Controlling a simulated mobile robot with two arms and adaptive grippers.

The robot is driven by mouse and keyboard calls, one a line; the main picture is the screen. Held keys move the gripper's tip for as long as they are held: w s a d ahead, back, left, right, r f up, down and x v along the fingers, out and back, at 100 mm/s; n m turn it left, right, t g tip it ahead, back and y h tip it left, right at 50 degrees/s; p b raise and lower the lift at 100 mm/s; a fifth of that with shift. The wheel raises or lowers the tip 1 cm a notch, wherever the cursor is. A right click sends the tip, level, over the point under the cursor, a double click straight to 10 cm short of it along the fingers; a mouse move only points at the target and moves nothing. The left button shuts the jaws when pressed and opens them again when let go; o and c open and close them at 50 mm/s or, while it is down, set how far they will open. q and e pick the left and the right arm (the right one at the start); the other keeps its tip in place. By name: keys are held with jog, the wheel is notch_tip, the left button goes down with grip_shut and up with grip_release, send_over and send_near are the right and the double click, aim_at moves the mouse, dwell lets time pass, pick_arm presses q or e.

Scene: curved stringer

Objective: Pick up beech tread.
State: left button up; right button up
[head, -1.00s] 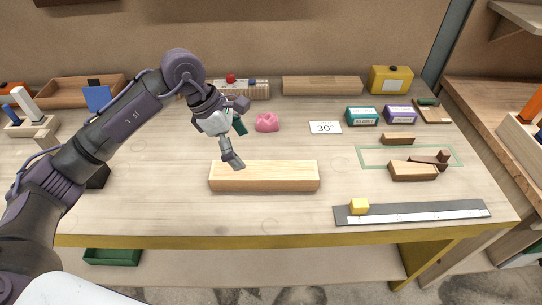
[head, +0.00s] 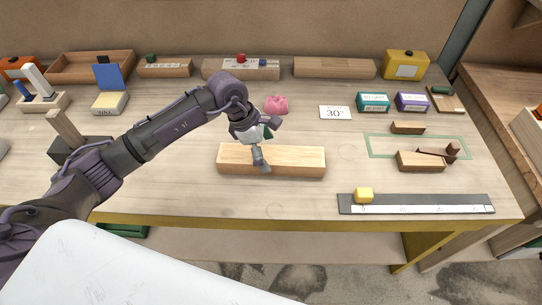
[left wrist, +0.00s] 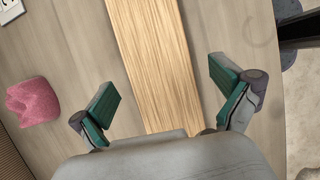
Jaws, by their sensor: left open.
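A long pale wooden block, which looks like the beech tread (head: 298,160), lies flat near the middle of the workbench. In the left wrist view the wooden block (left wrist: 150,55) runs up the picture between my finger pads. My left gripper (head: 261,157) is over the left half of the block and hides part of it. It is open, with one teal-padded finger on each side of the block (left wrist: 166,92). Whether the fingers touch it I cannot tell. My right gripper is out of view.
A pink lump (head: 276,105) sits behind the block. Small brown blocks (head: 421,162) lie at a green outline. A card marked 30 (head: 335,112) lies behind. Bare bench surrounds the tread.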

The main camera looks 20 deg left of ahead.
pick_arm(q)
jog(key=shift+x, duration=1.1)
jog(key=shift+d+f, duration=0.15)
jog(key=shift+f, duration=0.05)
jog(key=c, duration=1.2)
jog(key=shift+w, duration=0.1)
jog(key=c, duration=0.6)
jog(key=shift+c, duration=0.2)
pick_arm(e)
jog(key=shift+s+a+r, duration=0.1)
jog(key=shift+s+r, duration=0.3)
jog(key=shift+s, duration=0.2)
pick_arm(q)
jog(key=shift+r, duration=0.1)
